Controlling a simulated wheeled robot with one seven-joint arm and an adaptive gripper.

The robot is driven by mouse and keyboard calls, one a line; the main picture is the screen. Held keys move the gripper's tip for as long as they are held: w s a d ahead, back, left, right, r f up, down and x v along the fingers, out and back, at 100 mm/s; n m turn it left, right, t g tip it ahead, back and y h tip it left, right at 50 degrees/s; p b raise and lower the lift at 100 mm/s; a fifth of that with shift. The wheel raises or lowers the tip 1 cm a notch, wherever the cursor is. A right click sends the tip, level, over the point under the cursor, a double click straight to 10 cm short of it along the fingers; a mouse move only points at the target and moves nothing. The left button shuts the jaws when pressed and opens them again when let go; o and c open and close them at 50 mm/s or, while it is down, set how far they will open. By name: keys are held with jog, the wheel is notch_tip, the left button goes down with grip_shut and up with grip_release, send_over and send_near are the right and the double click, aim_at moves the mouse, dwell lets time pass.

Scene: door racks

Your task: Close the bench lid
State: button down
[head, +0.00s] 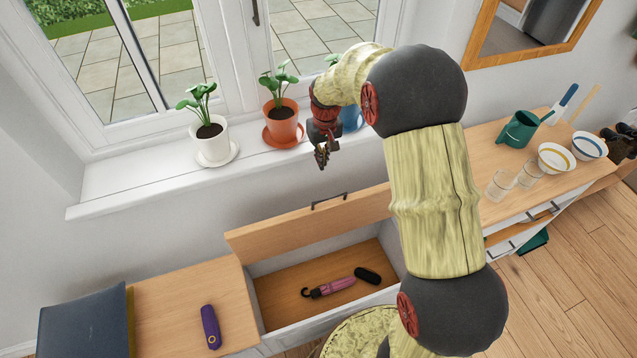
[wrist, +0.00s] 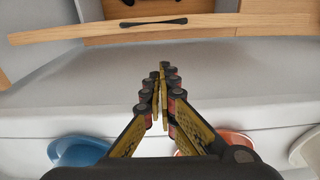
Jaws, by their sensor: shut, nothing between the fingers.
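The bench lid (head: 305,219) is wooden and stands raised along the back of the bench, with a dark handle (head: 328,201) on its top edge. The open bench compartment (head: 290,300) holds a pink umbrella (head: 330,288) and a dark oblong case (head: 367,275). My gripper (head: 321,160) is shut and empty, in the air near the window sill, above and behind the lid. In the wrist view the lid (wrist: 220,24) runs across the top with its handle (wrist: 153,22), apart from my closed fingertips (wrist: 162,72).
A white pot (head: 212,145), an orange pot (head: 282,122) and a partly hidden blue pot (head: 351,118) stand on the sill close to my gripper. A purple case (head: 210,327) and a dark cushion (head: 85,325) lie left of the opening.

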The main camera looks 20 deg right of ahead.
notch_tip(320, 180, down, 11)
jog(key=s+b, duration=0.2)
jog(key=shift+s+b, duration=0.15)
jog(key=shift+b, duration=0.2)
dwell(0.5)
